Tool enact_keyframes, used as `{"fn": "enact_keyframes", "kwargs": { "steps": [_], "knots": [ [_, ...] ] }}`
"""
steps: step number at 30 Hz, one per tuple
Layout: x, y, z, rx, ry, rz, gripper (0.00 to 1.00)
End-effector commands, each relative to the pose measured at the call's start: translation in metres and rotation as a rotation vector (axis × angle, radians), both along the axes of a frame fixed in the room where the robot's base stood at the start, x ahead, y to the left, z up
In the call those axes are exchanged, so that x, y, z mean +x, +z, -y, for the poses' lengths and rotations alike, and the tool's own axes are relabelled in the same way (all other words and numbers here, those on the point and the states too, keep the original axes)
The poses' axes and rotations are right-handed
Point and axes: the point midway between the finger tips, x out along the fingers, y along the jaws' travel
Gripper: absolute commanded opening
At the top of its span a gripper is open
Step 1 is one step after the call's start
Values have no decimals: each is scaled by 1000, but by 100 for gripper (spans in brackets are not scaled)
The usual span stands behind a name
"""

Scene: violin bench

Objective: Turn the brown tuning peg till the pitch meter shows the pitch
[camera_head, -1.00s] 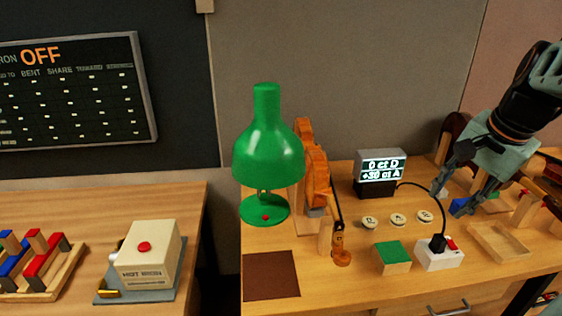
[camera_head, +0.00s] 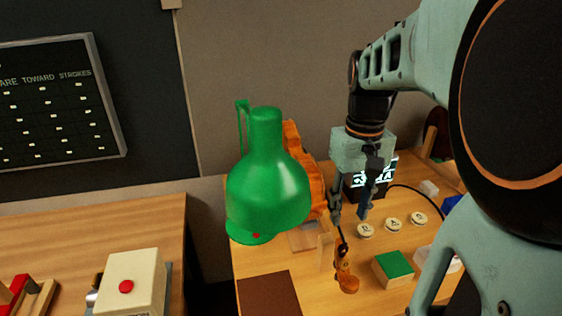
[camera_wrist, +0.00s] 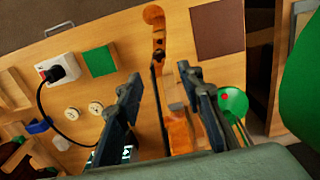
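The violin (camera_head: 306,172) rests on its stand behind the lamp, with its neck toward the bench front and its scroll (camera_head: 346,280) nearest me. In the wrist view the scroll (camera_wrist: 153,15) is at the top and the pegbox (camera_wrist: 158,44) just below it. The pegs are too small to tell apart, so I cannot pick out the brown one. The pitch meter (camera_head: 354,191) is partly hidden behind my gripper and its reading cannot be made out. My gripper (camera_head: 349,215) is open and empty above the violin's neck, apart from the pegs.
A green desk lamp (camera_head: 268,185) stands close left of my gripper. Several round buttons (camera_head: 393,224), a green-topped block (camera_head: 394,264) and a white socket box (camera_wrist: 62,68) with a black cable lie to the right. A brown mat (camera_head: 268,294) lies at the front left.

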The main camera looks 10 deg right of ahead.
Motion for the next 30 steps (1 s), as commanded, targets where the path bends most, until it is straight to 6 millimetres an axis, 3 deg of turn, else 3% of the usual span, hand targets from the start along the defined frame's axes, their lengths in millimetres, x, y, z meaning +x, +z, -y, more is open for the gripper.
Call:
{"fn": "enact_keyframes", "kwargs": {
  "steps": [15,21,30],
  "knots": [
    [-1,-87,0,2,-4,-3,35],
    [-1,-102,0,1,-4,-1,35],
    [0,-104,0,1,-4,1,35]
  ]
}}
